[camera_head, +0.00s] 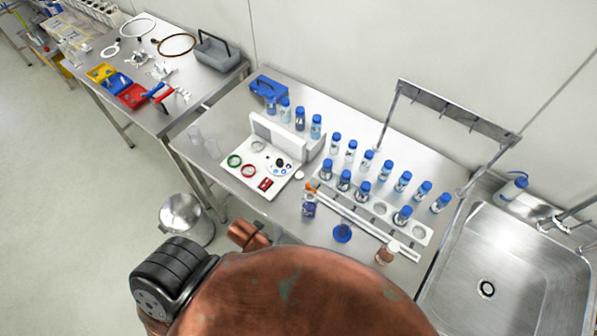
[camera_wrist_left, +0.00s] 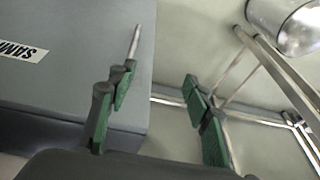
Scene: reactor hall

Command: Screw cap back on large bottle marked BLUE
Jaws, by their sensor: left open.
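No lettering is readable in the head view, so I cannot tell which bottle is marked BLUE. A clear bottle (camera_head: 309,206) with dark blue showing on it stands near the table's front edge; no blue cap shows on it. A round blue piece (camera_head: 342,233) lies to its right; whether it is a cap is unclear. Several blue-capped bottles (camera_head: 363,189) stand behind. My left gripper (camera_wrist_left: 158,84) shows in the left wrist view, open with green pads and nothing between them, beside a grey box (camera_wrist_left: 60,55) with a partly visible label. My right gripper is not in view.
A sink (camera_head: 480,255) is at the right. A metal bucket (camera_head: 185,217) stands on the floor and shows in the wrist view (camera_wrist_left: 290,22). A brown-tinted bottle (camera_head: 385,256) is near the front edge.

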